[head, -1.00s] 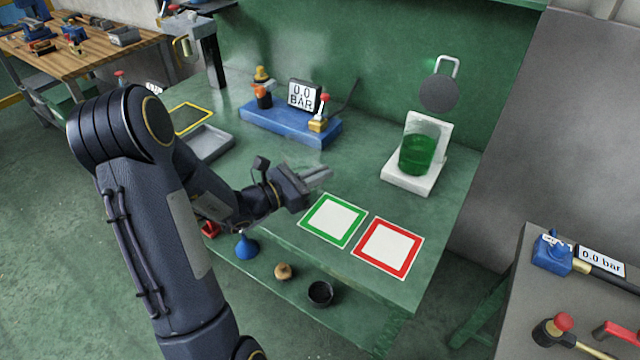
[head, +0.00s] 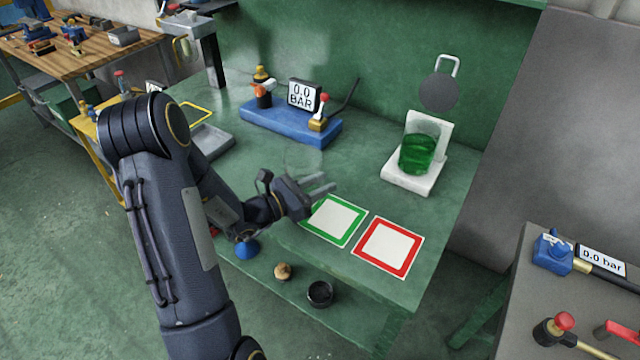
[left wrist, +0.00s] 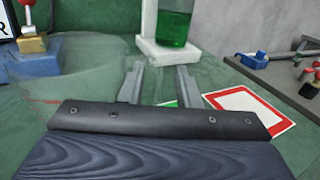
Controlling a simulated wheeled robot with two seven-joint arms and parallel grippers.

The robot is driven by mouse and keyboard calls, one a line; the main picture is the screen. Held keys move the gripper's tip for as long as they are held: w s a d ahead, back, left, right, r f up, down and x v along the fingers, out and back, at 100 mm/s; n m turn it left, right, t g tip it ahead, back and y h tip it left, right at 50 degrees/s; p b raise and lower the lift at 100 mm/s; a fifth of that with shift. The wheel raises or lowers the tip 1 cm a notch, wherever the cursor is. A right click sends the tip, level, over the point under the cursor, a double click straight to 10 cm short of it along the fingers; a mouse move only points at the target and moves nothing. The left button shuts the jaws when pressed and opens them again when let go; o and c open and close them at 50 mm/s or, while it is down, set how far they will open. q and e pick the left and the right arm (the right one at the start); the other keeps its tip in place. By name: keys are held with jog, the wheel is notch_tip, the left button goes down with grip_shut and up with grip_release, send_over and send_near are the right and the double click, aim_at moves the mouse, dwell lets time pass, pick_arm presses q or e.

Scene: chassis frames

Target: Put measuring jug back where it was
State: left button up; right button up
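My left gripper (head: 326,186) is open and empty above the bench, by the green-framed card (head: 336,219). My right gripper is not in view.
A red-framed card (head: 388,247) lies right of the green one. A blue base with a gauge (head: 290,124) stands at the back, left of the jug. A grey tray (head: 212,143) lies at the left. A dark disc (head: 438,93) hangs on the wall above the jug.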

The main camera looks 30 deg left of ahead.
pick_arm(q)
jog(key=shift+s+a+r, duration=0.1)
jog(key=shift+a, duration=0.05)
jog(key=b+v, duration=0.1)
jog(key=v, duration=1)
jog(key=shift+s+b, duration=0.2)
jog(key=shift+b, duration=0.15)
jog(key=s+d+r+m+g+h, duration=0.2)
jog(key=s+d+r+m+g, duration=0.15)
jog(key=d+m, duration=0.3)
jog(key=s+d+r+m+g+h, duration=0.2)
jog(key=s+d+m+g, duration=0.1)
jog(key=d+m+g, duration=0.3)
jog(key=s+d+m+y, duration=0.1)
jog(key=s+m+y, duration=0.8)
jog(key=m, duration=0.7)
jog(key=shift+s+d+f, duration=0.2)
jog(key=shift+s+f, duration=0.15)
